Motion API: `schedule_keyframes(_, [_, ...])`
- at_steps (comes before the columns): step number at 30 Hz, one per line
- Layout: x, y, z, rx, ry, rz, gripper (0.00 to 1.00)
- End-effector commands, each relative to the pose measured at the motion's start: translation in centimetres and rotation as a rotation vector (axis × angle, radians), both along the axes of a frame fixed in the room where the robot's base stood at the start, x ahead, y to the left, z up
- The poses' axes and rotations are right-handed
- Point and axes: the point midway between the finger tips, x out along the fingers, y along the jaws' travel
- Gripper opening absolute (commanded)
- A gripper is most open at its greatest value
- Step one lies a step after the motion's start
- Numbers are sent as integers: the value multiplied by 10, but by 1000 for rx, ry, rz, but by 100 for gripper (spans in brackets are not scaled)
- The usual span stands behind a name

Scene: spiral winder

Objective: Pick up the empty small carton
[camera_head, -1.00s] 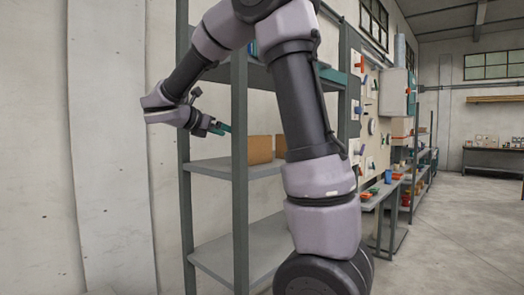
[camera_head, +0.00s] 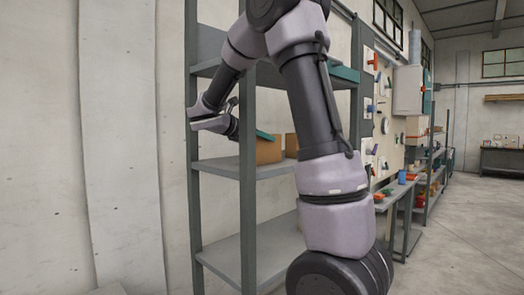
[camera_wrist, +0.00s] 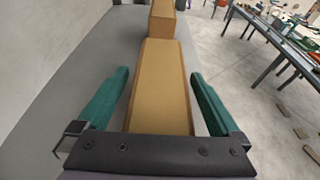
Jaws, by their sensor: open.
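A small brown carton (camera_wrist: 160,88) sits on the grey shelf in the wrist view, between the two green fingers of my gripper (camera_wrist: 158,100). The fingers are open, one on each side, with a visible gap at the left finger and a narrower gap at the right. In the head view the carton (camera_head: 268,150) stands on the middle shelf, and my gripper (camera_head: 262,134) reaches over it from the left. A second brown carton (camera_wrist: 162,18) stands just beyond the first; it also shows in the head view (camera_head: 291,145). I cannot see inside either carton.
The grey shelf board (camera_head: 228,168) has posts at its corners, one post (camera_head: 247,200) standing close to my arm. A lower shelf (camera_head: 262,250) looks bare. A wall (camera_wrist: 40,50) runs along the left. A workbench (camera_wrist: 270,35) stands to the right.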

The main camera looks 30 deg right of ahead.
Motion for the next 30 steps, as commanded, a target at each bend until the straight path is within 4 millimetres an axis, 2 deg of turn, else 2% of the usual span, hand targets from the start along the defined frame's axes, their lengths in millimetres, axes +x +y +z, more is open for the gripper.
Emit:
schedule_keyframes(4, [4,-13,-4,0,0,-2,100])
schedule_keyframes(11, [5,-14,-5,0,0,0,100])
schedule_keyframes(12, [5,-14,-5,0,0,0,92])
schedule_keyframes(14, [5,-14,-5,0,0,0,69])
schedule_keyframes(15, [5,-14,-5,0,0,0,54])
schedule_keyframes(19, [5,-14,-5,0,0,0,4])
schedule_keyframes(20, [5,-14,-4,0,-1,1,0])
schedule_keyframes(30, [5,-14,0,1,-2,0,0])
